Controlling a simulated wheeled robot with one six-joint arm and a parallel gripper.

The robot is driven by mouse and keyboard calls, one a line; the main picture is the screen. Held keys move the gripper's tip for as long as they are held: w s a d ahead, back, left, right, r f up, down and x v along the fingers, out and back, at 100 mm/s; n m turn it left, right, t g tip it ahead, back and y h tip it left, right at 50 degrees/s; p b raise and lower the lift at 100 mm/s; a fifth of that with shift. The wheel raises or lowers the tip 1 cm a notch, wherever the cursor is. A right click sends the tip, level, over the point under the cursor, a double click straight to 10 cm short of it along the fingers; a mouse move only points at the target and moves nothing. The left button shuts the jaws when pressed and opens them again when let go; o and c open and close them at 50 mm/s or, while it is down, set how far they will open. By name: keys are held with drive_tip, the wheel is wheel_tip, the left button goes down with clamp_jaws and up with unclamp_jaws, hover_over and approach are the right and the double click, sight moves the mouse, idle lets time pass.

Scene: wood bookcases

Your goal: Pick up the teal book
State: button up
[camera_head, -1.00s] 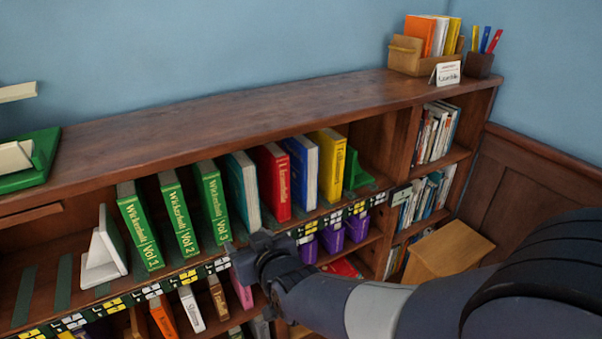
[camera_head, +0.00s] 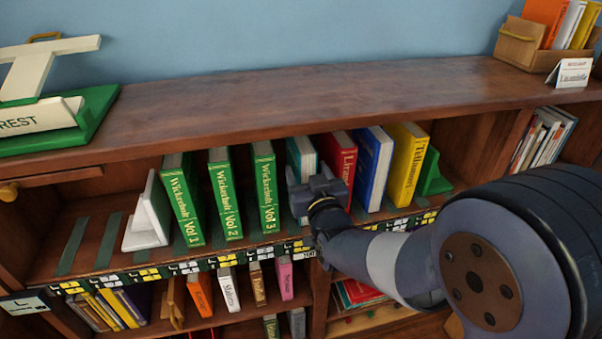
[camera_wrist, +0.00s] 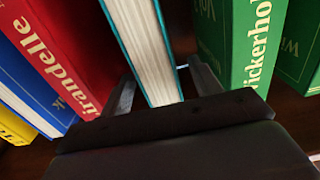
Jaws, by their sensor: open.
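The teal book (camera_head: 302,155) stands upright on the upper shelf between the green Vol 3 book (camera_head: 265,187) and the red book (camera_head: 338,163). My gripper (camera_head: 313,187) is in front of it and hides its lower part. In the wrist view the teal book (camera_wrist: 146,45) shows its pale page edges and teal covers. The jaws of my gripper (camera_wrist: 155,92) are open, with one finger on each side of the book. I cannot tell whether either finger touches it.
The red book (camera_wrist: 75,50) and the green book (camera_wrist: 235,50) stand close on either side. Blue (camera_head: 374,168) and yellow (camera_head: 407,163) books stand further right. A white bookend (camera_head: 148,215) stands left. The bookcase top (camera_head: 250,98) is above my gripper.

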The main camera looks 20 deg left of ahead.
drive_tip(key=x, duration=0.4)
drive_tip(key=shift+w+a+f+p, duration=0.1)
drive_tip(key=shift+w+a+p, duration=0.05)
drive_tip(key=shift+w+p, duration=0.25)
drive_tip(key=shift+c, duration=0.2)
clamp_jaws()
idle(0.8)
